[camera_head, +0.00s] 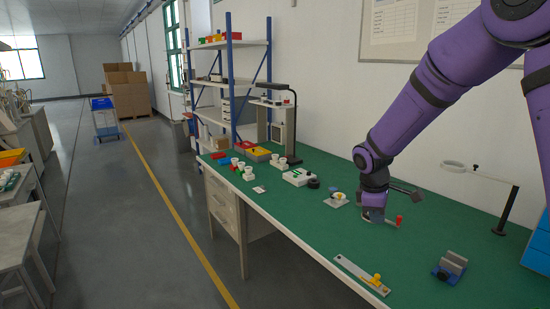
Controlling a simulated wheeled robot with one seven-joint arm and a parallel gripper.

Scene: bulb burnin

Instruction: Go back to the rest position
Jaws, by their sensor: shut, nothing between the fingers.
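My purple arm reaches in from the upper right, and my gripper (372,215) points down low over the green workbench (300,222). The gripper is small and dark here; its fingers look shut with nothing held. A small device with a red knob (398,221) stands just right of the gripper. I cannot tell whether the fingers touch its base, which the gripper partly hides. A small fixture with a yellow part (339,197) sits to the left of the gripper.
A metal strip with a yellow clamp (361,276) lies near the front edge. A blue-grey vise (450,267) and a ring lamp on a black post (508,210) stand at the right. White cups, red and yellow bins (259,154) and a black lamp fill the far end.

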